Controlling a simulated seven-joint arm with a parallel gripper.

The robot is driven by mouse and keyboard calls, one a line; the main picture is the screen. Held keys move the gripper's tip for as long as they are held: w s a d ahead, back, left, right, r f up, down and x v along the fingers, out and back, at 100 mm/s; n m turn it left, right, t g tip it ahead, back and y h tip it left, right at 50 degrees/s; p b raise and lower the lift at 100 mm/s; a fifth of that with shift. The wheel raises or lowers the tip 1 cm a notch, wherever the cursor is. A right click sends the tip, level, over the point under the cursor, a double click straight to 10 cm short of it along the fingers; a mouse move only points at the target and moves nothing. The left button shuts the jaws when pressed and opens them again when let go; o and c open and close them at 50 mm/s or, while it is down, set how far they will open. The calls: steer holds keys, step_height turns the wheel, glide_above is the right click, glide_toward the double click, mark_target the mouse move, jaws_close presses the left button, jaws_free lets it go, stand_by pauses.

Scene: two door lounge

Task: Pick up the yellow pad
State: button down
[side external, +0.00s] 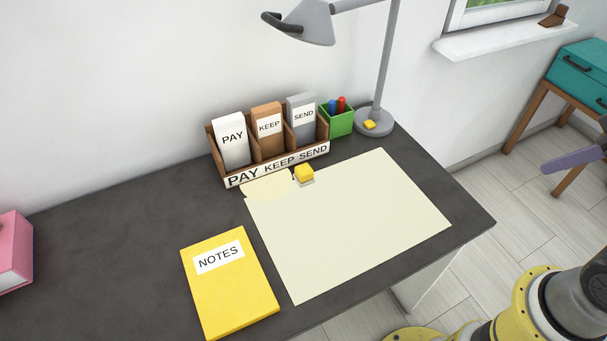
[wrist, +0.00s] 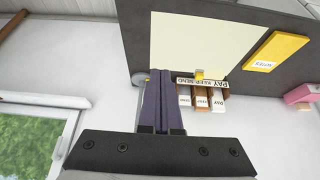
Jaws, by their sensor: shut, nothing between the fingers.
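A flat yellow pad (side external: 230,287) with a white NOTES label lies on the dark desk, left of a large cream sheet. It also shows at the upper right of the wrist view (wrist: 283,46). My gripper's purple fingers (side external: 550,166) enter from the right edge of the side external view, past the desk's right end and well apart from the pad. In the wrist view the fingers (wrist: 160,74) are together, with nothing held between them.
A wooden sorter (side external: 278,166) marked PAY, KEEP, SEND stands behind the cream sheet (side external: 350,220). A yellow block (side external: 304,173) sits by the sheet's back edge. A green pen cup (side external: 338,122) and a tall grey lamp (side external: 375,122) stand at the back right. A pink box (side external: 12,255) is far left.

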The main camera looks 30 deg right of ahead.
steer(key=shift+c, duration=0.8)
jaws_free()
steer(key=shift+w, duration=0.1)
